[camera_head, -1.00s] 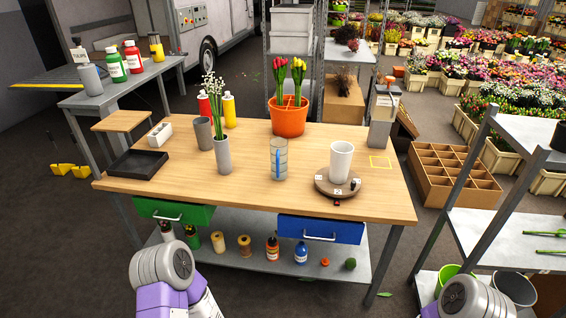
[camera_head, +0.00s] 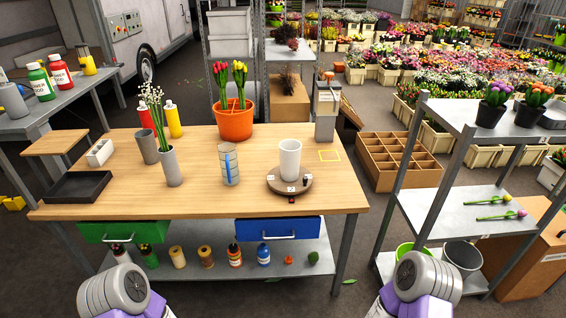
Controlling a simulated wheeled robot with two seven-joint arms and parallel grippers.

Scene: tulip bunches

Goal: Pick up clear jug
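The clear jug (camera_head: 228,164) stands upright on the wooden table (camera_head: 215,203), near its middle. It is see-through, with a blue strip on its side. A grey vase with white flowers (camera_head: 172,167) stands to its left and a white cup (camera_head: 290,160) on a round wooden stand to its right. My two arms show only as rounded grey and purple links at the bottom edge, well short of the table. Neither gripper is in the picture, and nothing touches the jug.
An orange pot (camera_head: 234,124) of tulips stands behind the jug. A black tray (camera_head: 77,187) lies at the table's left. Green (camera_head: 122,232) and blue (camera_head: 279,229) drawers sit under the front edge. A metal shelf (camera_head: 455,215) stands at the right. The tabletop in front of the jug is clear.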

